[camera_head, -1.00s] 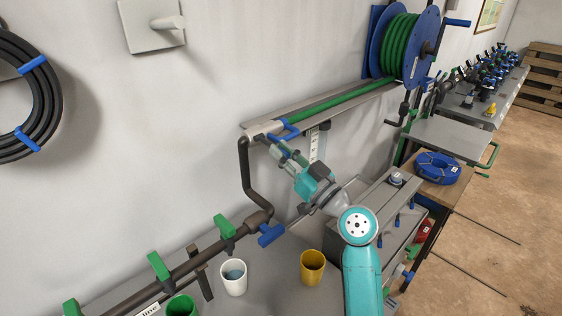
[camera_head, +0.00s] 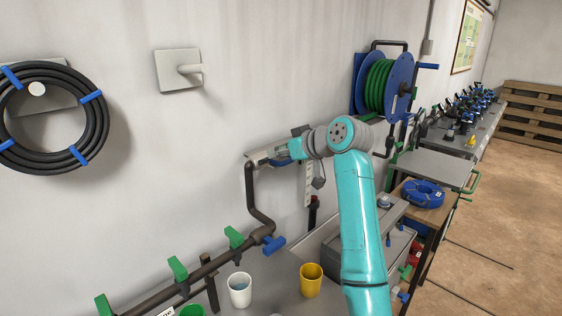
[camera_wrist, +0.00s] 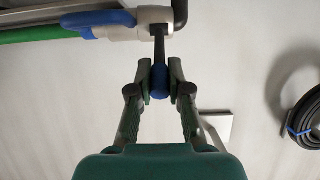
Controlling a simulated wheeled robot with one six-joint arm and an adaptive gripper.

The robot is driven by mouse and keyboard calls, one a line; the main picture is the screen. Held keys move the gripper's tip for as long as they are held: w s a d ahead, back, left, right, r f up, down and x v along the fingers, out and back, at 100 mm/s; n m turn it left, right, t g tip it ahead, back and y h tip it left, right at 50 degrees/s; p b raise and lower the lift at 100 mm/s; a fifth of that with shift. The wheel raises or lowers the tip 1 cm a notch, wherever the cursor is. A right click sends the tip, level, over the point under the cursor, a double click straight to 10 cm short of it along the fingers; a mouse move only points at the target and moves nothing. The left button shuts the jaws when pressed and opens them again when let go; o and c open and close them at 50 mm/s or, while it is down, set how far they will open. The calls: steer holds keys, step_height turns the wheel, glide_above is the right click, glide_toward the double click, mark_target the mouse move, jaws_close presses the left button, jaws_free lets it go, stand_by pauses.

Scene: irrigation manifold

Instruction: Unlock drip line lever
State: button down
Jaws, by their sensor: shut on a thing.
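A pale valve body (camera_wrist: 152,22) sits on the wall pipe in the wrist view. It also shows in the head view (camera_head: 258,158), partly behind my arm. A lever with a dark stem and a blue end (camera_wrist: 159,80) sticks out from it. My gripper (camera_wrist: 159,82) is shut on this blue end, one finger on each side. A second blue lever (camera_wrist: 97,21) lies along the valve beside the green hose (camera_wrist: 35,34), apart from my fingers. In the head view my arm and wrist hide most of the gripper and the grip.
A bent dark pipe (camera_head: 250,195) runs down to a manifold with green levers (camera_head: 178,268) and a blue lever (camera_head: 274,245). A white cup (camera_head: 240,290) and a yellow cup (camera_head: 311,280) stand below. A hose reel (camera_head: 388,84) hangs to the right.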

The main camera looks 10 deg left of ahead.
steer(key=shift+w+a+r+g+h, duration=0.35)
steer(key=shift+a+r+g+h, duration=0.2)
steer(key=shift+h, duration=0.25)
steer(key=shift+w+a+r+g+h, duration=0.3)
steer(key=shift+r+g+h, duration=0.15)
steer(key=shift+g+h, duration=0.3)
steer(key=shift+w+a+r, duration=0.1)
steer(key=shift+r, duration=0.1)
steer(key=c, duration=1.1)
jaws_free()
steer(key=shift+a+f, duration=0.1)
steer(key=v, duration=1.2)
